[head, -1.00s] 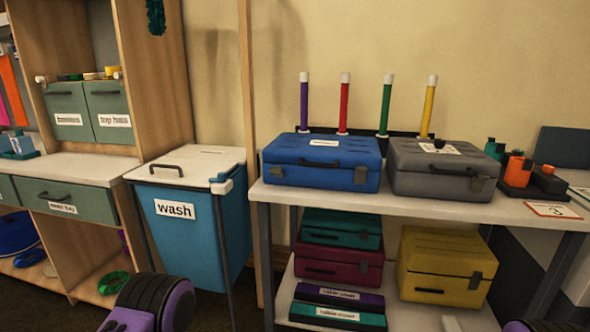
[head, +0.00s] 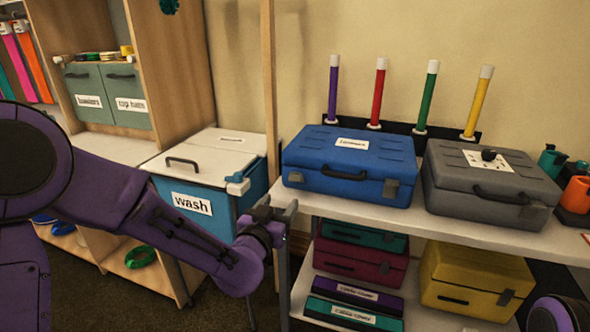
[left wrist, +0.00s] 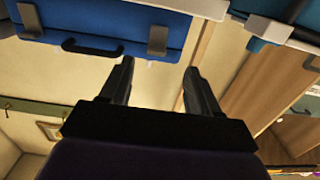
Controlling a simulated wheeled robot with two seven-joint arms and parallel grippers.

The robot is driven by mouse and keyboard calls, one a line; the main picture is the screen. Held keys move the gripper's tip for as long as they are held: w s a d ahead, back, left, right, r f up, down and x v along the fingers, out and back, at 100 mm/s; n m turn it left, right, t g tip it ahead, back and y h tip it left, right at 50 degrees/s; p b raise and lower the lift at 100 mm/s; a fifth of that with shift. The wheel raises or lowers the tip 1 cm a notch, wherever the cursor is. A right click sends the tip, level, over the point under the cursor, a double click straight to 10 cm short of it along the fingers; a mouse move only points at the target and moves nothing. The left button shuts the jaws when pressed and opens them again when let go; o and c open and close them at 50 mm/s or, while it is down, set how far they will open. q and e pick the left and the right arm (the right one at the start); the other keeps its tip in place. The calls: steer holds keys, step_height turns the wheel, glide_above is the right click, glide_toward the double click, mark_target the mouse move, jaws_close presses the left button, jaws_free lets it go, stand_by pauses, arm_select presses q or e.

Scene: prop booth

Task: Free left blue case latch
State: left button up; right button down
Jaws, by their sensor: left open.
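The blue case (head: 350,155) stands shut on the shelf top, with a dark handle and a grey latch at each end of its front. Its left latch (head: 295,177) lies flat against the front, and its right latch (head: 391,189) looks the same. My left gripper (head: 282,209) is open and empty, in front of and below the case's left end. In the left wrist view, upside down, the blue case (left wrist: 85,18) and its left latch (left wrist: 158,40) are just beyond the open fingers (left wrist: 158,78), not touching them. My right gripper is out of view.
A grey case (head: 488,180) stands right of the blue one. The white shelf edge (head: 400,218) runs just under the cases. A blue wash bin (head: 205,190) stands left, behind my forearm. More cases, including a yellow one (head: 465,290), fill the lower shelf.

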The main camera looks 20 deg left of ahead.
mark_target(294, 181)
arm_select(q)
steer(key=w, duration=0.7)
steer(key=w+r, duration=0.1)
steer(key=w, duration=0.2)
steer(key=shift+w+d, duration=0.35)
steer(key=shift+w, duration=0.05)
steer(key=shift+f, duration=0.1)
steer(key=c, duration=1)
